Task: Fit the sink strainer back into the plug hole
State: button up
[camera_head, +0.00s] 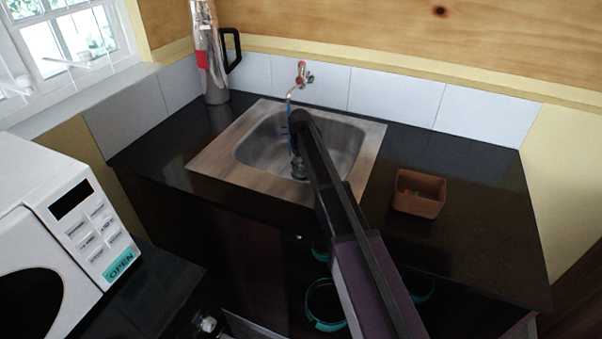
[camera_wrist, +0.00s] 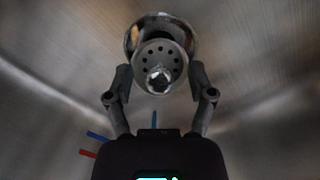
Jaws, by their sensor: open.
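The metal sink (camera_head: 262,150) is set into the dark counter. In the wrist view the round grey strainer (camera_wrist: 147,61), with a ring of small holes and a shiny knob, lies between the fingers of my gripper (camera_wrist: 158,77). The fingers are open, one on each side of the strainer. The shiny rim of the plug hole (camera_wrist: 131,36) shows behind and above the strainer, which overlaps its lower part. In the head view my gripper (camera_head: 298,168) is low in the sink, and my arm hides part of the basin.
A brown square pot (camera_head: 419,195) is on the counter to the right. A metal flask (camera_head: 209,60) stands at the back left, and a white microwave (camera_head: 70,215) is at the near left.

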dwell(0.5)
grip_shut()
